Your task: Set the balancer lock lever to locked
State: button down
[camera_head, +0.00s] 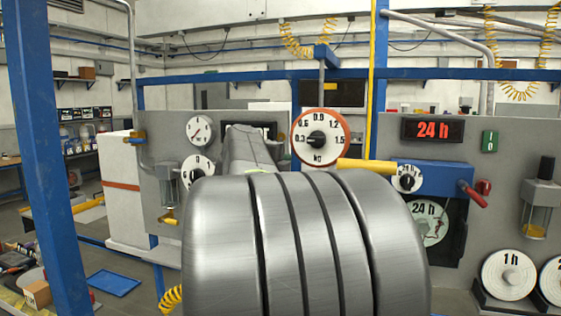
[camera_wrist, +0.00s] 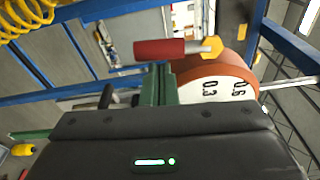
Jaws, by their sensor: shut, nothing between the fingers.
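The balancer dial (camera_head: 319,138), white with an orange rim and kg marks, hangs below the blue beam in the head view. Part of it also shows in the wrist view (camera_wrist: 215,88). A red lever handle (camera_wrist: 165,49) with a yellow hub (camera_wrist: 211,47) lies across the wrist view, beside the dial's orange rim. My gripper (camera_wrist: 160,68) is shut and empty. Its green fingers point at the red handle, with their tips close below it in the picture. I cannot tell whether they touch. In the head view my grey arm hides the gripper, and I cannot make out this lever.
A grey panel (camera_head: 390,130) stands behind, with a 24 h display (camera_head: 431,129), a blue box (camera_head: 440,176) and another red-handled lever (camera_head: 473,193). A blue post (camera_head: 45,150) rises at the left. Yellow coiled hoses (camera_head: 297,40) hang above.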

jog(key=shift+w+d, duration=0.2)
jog(key=shift+w, duration=0.2)
